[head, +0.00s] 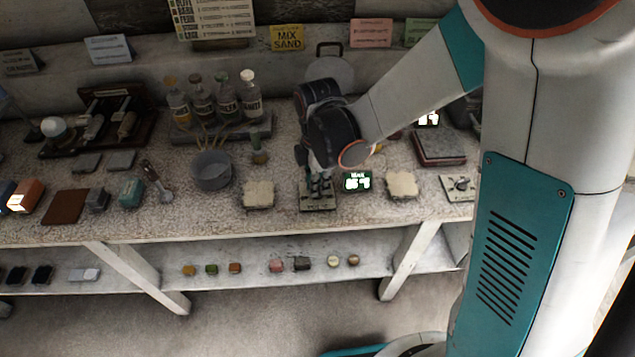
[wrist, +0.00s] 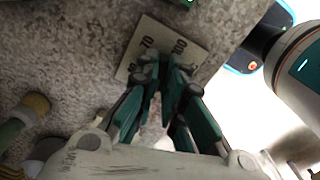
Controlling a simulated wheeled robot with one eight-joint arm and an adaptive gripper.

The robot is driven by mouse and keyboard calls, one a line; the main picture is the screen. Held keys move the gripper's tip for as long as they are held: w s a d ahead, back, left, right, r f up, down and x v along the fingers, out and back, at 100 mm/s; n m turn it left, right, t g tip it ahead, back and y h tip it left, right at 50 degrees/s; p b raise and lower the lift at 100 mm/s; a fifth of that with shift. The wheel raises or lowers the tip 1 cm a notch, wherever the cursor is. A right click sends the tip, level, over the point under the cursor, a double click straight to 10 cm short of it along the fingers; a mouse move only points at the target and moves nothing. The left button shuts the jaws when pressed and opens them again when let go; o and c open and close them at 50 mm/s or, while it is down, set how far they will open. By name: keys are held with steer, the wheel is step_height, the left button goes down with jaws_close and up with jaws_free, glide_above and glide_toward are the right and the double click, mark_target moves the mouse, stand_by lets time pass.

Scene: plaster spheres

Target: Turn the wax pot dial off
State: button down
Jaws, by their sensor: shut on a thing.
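The wax pot dial plate (head: 318,206) is a small pale plate near the front edge of the bench. In the wrist view the dial plate (wrist: 193,52) shows the printed marks 70 and 100. My gripper (head: 319,186) points down at the plate; in the wrist view its teal fingers (wrist: 165,76) come together over it. The fingers are shut on the dial's knob, which they hide. I cannot read where the knob points.
A lit green display (head: 357,182) stands just right of the dial. Pale blocks (head: 258,194) and (head: 402,185) lie on either side. A grey pot (head: 211,170) stands to the left. Another plate with a knob (head: 459,187) is at the right. Bottles (head: 226,103) stand at the back.

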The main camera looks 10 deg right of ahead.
steer(key=c, duration=1.7)
jaws_free()
steer(key=shift+r, duration=0.1)
step_height(320, 180, up, 7)
steer(key=shift+r, duration=0.15)
